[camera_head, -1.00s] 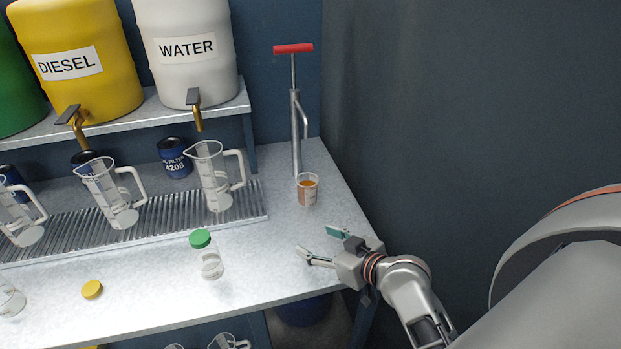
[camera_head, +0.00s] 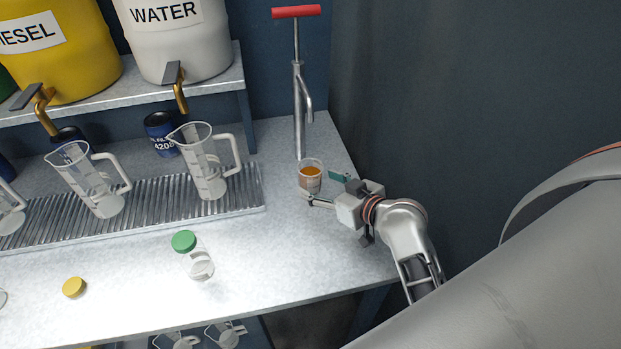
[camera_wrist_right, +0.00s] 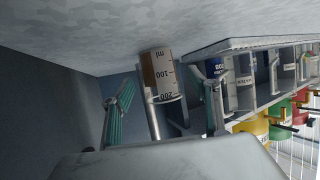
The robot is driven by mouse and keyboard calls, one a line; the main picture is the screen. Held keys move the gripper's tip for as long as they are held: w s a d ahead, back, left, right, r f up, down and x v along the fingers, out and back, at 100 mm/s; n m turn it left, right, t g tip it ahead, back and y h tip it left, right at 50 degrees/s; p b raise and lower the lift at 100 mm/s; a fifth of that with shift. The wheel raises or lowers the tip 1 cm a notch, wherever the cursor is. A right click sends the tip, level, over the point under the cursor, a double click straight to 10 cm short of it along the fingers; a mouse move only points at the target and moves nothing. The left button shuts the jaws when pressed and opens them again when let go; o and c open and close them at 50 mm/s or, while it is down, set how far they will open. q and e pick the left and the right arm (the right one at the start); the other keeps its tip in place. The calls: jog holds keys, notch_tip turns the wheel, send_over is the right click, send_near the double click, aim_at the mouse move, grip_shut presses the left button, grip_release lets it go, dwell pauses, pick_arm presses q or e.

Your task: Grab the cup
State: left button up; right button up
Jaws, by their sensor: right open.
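The cup (camera_head: 311,180) is a small clear measuring cup with amber liquid, upright on the grey bench in front of the pump's base. In the wrist view the cup (camera_wrist_right: 160,73) shows its millilitre marks and appears in the gap between the fingers. My right gripper (camera_head: 325,188) is open, with its two teal-padded fingers pointing at the cup from the front right. One finger is close to the cup's front side and the other to its right. Whether either touches it I cannot tell. My left gripper is out of view.
A red-handled pump (camera_head: 298,110) stands right behind the cup. A clear jug (camera_head: 207,165) stands on the ribbed drain tray (camera_head: 150,210) to the left. A green-capped jar (camera_head: 200,264) stands nearer the front. The bench (camera_head: 270,245) between jar and gripper is clear.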

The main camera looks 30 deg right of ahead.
aim_at(317, 181)
jog(key=x, duration=0.5)
jog(key=c, duration=1.3)
jog(key=shift+c, duration=0.2)
jog(key=shift+r, duration=0.25)
